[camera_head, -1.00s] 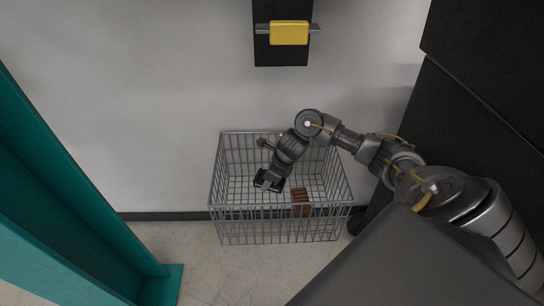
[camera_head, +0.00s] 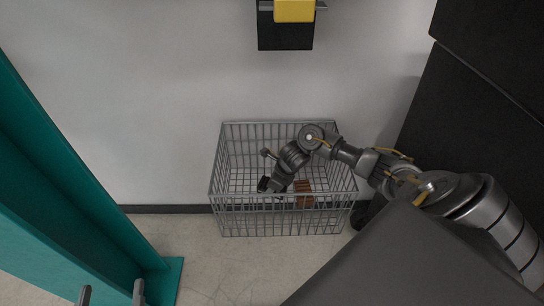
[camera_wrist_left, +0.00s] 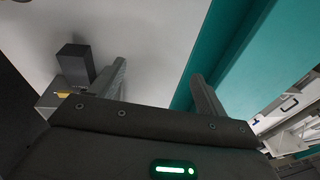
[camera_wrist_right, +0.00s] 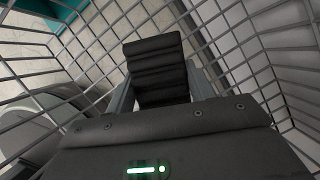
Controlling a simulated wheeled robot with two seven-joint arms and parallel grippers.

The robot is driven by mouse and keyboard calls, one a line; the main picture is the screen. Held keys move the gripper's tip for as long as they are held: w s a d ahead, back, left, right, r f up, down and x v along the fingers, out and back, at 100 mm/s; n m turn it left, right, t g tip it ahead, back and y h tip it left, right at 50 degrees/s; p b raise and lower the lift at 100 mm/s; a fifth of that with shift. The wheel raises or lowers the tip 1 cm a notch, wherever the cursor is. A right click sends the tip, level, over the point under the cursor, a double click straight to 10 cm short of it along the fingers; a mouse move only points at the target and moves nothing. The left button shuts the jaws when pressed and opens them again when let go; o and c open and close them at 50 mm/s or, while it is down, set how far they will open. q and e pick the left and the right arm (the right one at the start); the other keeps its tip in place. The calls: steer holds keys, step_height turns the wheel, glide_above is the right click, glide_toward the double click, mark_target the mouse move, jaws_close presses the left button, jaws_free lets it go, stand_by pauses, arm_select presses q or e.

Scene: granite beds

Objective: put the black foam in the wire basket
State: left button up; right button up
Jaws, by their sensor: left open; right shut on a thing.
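The wire basket (camera_head: 245,222) stands on the floor against the wall in the head view, and its mesh also surrounds the right wrist view (camera_wrist_right: 225,45). My right gripper (camera_head: 272,187) reaches down inside the basket. It is shut on the black foam (camera_wrist_right: 155,72), a dark ridged block between its fingers in the right wrist view. In the head view the foam (camera_head: 263,184) shows only as a small dark patch at the gripper's tip. I cannot tell whether it touches the basket floor. My left gripper (camera_head: 111,294) is open and empty at the bottom left, before the teal frame.
A brown ridged block (camera_head: 304,188) lies in the basket, right of my right gripper. A teal frame (camera_head: 100,200) stands at the left, and a black panel (camera_head: 490,70) at the right. A yellow item (camera_head: 294,10) hangs on the wall above. Floor left of the basket is clear.

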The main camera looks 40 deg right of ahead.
steer(key=shift+f, duration=0.7)
arm_select(q)
steer(key=shift+s+d+r+h, duration=0.15)
steer(key=shift+d+r+h, duration=0.1)
steer(key=shift+r, duration=0.15)
steer(key=shift+s+d+r+h, duration=0.1)
steer(key=shift+s+r+h, duration=0.05)
steer(key=shift+r+h, duration=0.15)
steer(key=shift+r+t, duration=0.1)
steer(key=shift+t, duration=0.2)
arm_select(e)
steer(key=shift+f+b, duration=0.5)
steer(key=shift+b, duration=0.25)
steer(key=o, duration=0.9)
arm_select(q)
steer(key=r+t, duration=0.1)
steer(key=r+t+h, duration=0.1)
steer(key=shift+s+a+r, duration=0.15)
steer(key=shift+a+r, duration=0.15)
steer(key=shift+r, duration=0.1)
arm_select(e)
steer(key=shift+o, duration=0.2)
